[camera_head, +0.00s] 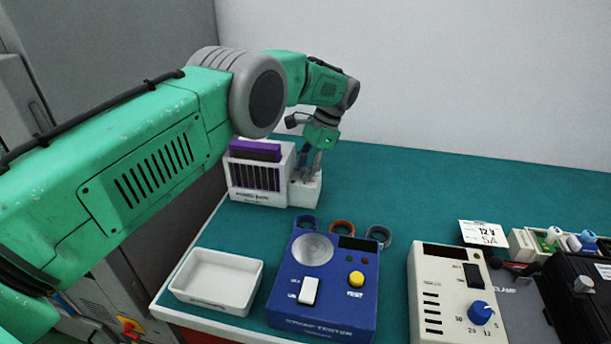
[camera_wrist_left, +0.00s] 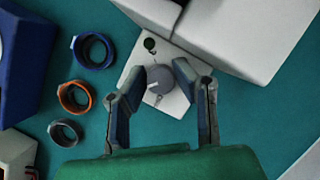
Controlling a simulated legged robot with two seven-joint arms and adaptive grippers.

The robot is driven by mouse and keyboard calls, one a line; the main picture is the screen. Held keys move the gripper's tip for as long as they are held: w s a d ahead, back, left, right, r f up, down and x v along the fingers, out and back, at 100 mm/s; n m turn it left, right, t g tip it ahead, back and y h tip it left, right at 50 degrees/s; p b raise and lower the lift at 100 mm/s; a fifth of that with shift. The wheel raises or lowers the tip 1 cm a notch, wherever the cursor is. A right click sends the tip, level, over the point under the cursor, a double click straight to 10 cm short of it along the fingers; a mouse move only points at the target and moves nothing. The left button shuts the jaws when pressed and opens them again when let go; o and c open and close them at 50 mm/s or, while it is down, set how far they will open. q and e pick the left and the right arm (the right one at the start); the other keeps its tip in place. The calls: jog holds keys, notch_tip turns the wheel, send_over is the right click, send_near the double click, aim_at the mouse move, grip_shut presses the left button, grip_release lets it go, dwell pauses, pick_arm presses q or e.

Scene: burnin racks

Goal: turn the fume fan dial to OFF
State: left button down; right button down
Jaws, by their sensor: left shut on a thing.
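The fume fan dial (camera_wrist_left: 160,82) is a round grey knob on a small white control box (camera_wrist_left: 175,108), which also shows in the head view (camera_head: 305,196). A pale pointer mark lies on the knob, toward the left in the wrist view. A dark green round spot (camera_wrist_left: 149,44) sits on the box near the knob. My left gripper (camera_wrist_left: 160,73) reaches down over the box, its fingertips on either side of the knob, shut on it. In the head view the left gripper (camera_head: 312,166) mostly hides the knob. I cannot read any OFF marking. My right gripper is not in view.
A white filter unit (camera_head: 257,193) with purple panels adjoins the control box. Blue, orange and grey rings (camera_head: 341,228) lie in front. A blue tester (camera_head: 325,270), a white tray (camera_head: 217,280) and a cream power unit (camera_head: 455,295) stand nearer. The teal bench is clear at back right.

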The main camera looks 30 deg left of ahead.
pick_arm(q)
jog(key=shift+w+n+h+b, duration=0.2)
jog(key=shift+n+h+b, duration=0.2)
jog(key=shift+n+b, duration=0.65)
jog(key=shift+r+n+g, duration=0.1)
jog(key=shift+n+g, duration=0.2)
jog(key=shift+n, duration=0.15)
jog(key=shift+r, duration=0.1)
